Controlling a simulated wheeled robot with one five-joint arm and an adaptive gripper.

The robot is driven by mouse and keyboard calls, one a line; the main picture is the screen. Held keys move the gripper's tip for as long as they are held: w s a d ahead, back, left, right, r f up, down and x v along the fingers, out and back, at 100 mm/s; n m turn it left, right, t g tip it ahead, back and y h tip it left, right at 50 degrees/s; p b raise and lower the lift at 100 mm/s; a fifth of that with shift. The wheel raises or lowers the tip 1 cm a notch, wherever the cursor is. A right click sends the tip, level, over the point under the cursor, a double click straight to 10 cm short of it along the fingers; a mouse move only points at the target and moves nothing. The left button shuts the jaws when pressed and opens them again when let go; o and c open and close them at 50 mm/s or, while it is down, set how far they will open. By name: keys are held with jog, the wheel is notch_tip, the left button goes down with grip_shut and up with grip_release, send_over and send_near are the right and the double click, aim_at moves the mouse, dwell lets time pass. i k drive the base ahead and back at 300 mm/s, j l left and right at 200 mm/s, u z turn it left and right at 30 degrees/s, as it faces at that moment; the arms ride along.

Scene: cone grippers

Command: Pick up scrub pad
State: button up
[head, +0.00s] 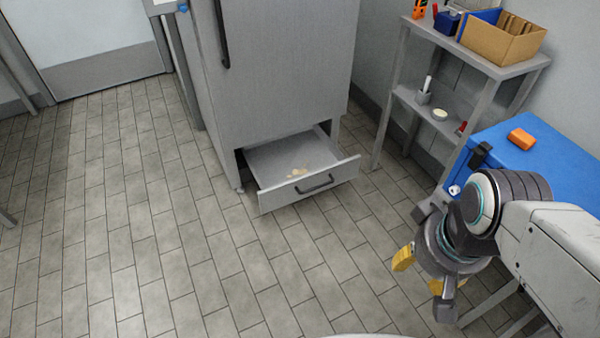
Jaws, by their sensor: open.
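An orange block (522,139), which looks like the scrub pad, lies on the blue tabletop (492,131) at the right. It is too small to be certain of its texture. My gripper (422,273) points down in front of the table, to the left of and nearer than the block. Its yellow fingertips are apart, with nothing visible between them. My arm hides part of the table's near side.
A grey cabinet (275,70) has its bottom drawer (335,172) pulled out, with small pale items inside. A grey shelf (480,62) behind the table holds a cardboard box (500,38) and small objects. The tiled floor at left is clear.

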aim_at(524, 140)
jog(key=i+j+u, duration=0.3)
jog(key=i, duration=0.25)
jog(key=i+l+u, duration=0.55)
jog(key=i+l, duration=0.25)
jog(key=l, duration=0.15)
